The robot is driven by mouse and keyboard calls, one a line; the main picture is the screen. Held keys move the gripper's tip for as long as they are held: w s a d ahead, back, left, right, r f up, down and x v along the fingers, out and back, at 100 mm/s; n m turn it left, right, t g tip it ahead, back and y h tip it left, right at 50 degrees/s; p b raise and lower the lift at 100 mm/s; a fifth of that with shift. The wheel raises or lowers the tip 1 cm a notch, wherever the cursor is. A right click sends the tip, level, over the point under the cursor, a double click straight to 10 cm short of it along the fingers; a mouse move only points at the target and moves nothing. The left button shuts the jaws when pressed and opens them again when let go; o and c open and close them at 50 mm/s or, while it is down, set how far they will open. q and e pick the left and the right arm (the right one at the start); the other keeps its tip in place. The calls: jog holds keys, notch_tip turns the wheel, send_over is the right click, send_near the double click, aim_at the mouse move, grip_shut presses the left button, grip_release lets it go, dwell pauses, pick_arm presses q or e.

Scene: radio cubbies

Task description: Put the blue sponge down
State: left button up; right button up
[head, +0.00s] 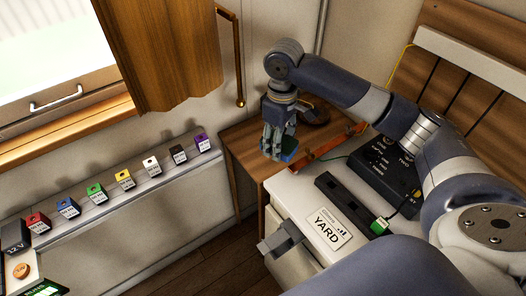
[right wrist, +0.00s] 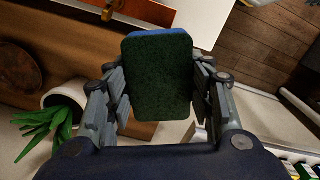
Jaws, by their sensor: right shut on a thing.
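The blue sponge (right wrist: 160,80) is held between the fingers of my right gripper. In the right wrist view its dark green scouring face fills the space between the fingers, with a blue edge at the top. In the head view my right gripper (head: 277,152) points down, and a small part of the sponge (head: 291,153) shows beside its fingertips. The gripper is over the back left corner of the white cabinet top, near a wooden surface. I cannot tell whether the sponge touches anything below.
The white cabinet top (head: 292,190) carries a YARD label (head: 328,229), a dark bar (head: 345,201) and a black box (head: 385,168). Several coloured blocks line the ledge (head: 110,207) at left. A potted plant (right wrist: 48,125) shows in the right wrist view.

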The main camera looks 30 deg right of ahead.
send_over(263, 160)
notch_tip(263, 160, down, 5)
jog(key=shift+s+r, duration=0.1)
jog(key=shift+s, duration=0.05)
jog(key=f+p, duration=0.1)
jog(key=f, duration=0.5)
jog(key=shift+w+p, duration=0.2)
jog(key=shift+p, duration=0.1)
jog(key=shift+f, duration=0.15)
jog(key=shift+f, duration=0.2)
jog(key=o, duration=0.8)
jog(key=shift+f, duration=0.1)
